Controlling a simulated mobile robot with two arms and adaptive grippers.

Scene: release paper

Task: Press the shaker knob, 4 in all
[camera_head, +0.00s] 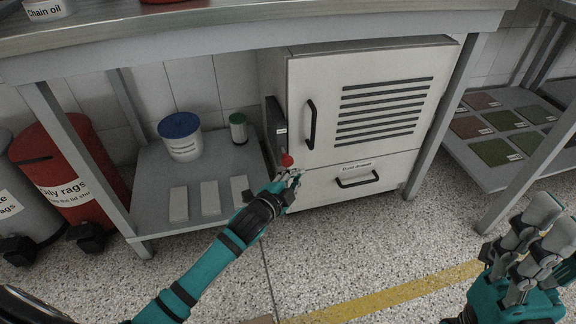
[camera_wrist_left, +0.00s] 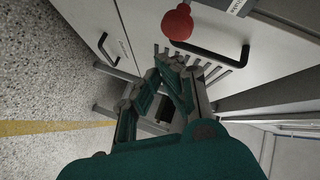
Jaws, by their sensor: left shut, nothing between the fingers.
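The red round shaker knob (camera_head: 287,160) sits at the left front edge of a grey cabinet unit (camera_head: 300,55). My left gripper (camera_head: 292,175) is just below the knob in the head view, its fingers shut and empty. In the left wrist view the knob (camera_wrist_left: 177,22) is beyond the closed fingertips (camera_wrist_left: 175,62), with what looks like a small gap; contact cannot be made out. My right gripper (camera_head: 545,225) is at the lower right, away from the cabinet, its fingers apart and empty.
The cabinet has a black door handle (camera_head: 311,125) and a drawer handle (camera_head: 358,180) near my left arm. A low shelf (camera_head: 150,175) holds a blue-lidded tub (camera_head: 181,140) and a green-lidded jar (camera_head: 238,130). Table legs stand either side. The floor in front is open.

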